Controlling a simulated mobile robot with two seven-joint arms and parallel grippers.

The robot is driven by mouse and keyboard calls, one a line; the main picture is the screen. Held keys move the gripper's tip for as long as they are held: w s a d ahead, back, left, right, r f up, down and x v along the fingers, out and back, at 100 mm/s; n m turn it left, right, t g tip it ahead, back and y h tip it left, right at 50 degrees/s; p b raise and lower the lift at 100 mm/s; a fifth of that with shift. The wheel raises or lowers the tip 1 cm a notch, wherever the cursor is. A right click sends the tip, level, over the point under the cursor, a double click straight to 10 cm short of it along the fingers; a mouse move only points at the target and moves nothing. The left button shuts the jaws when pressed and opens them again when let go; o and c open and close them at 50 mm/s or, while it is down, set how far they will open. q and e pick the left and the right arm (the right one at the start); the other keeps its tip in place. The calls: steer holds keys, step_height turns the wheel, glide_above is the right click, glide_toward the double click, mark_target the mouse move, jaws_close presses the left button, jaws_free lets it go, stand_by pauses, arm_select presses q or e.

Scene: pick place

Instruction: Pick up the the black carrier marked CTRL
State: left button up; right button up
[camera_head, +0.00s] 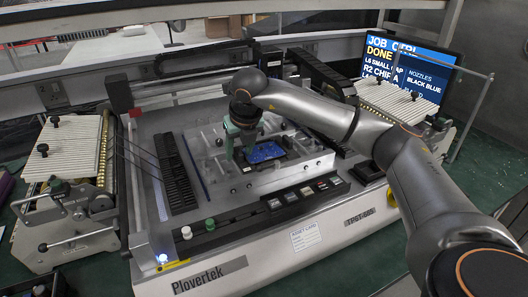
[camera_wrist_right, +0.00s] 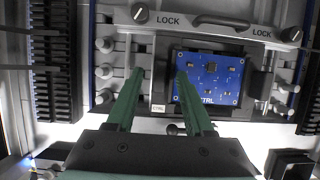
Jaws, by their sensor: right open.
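The black carrier (camera_wrist_right: 249,84) lies in the nest of the machine's metal fixture and holds a blue circuit board (camera_wrist_right: 208,76). White CTRL lettering shows at the board's lower edge in the right wrist view. In the head view the blue board (camera_head: 264,152) shows in the fixture, partly behind my gripper. My right gripper (camera_head: 239,150) points down over the left side of the fixture. In the right wrist view its green fingers (camera_wrist_right: 160,74) are apart with nothing between them. The right finger overlaps the board's left edge in the picture; contact cannot be told. My left gripper is not in view.
A clamp bar marked LOCK (camera_wrist_right: 215,24) with a handle runs behind the board. Black slotted racks (camera_head: 175,172) flank the fixture. A screen (camera_head: 408,68) stands at the back right. Feeders (camera_head: 65,190) stand at left.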

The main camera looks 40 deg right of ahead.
jaws_close()
stand_by(0.3)
steer(key=shift+r, duration=0.1)
stand_by(0.4)
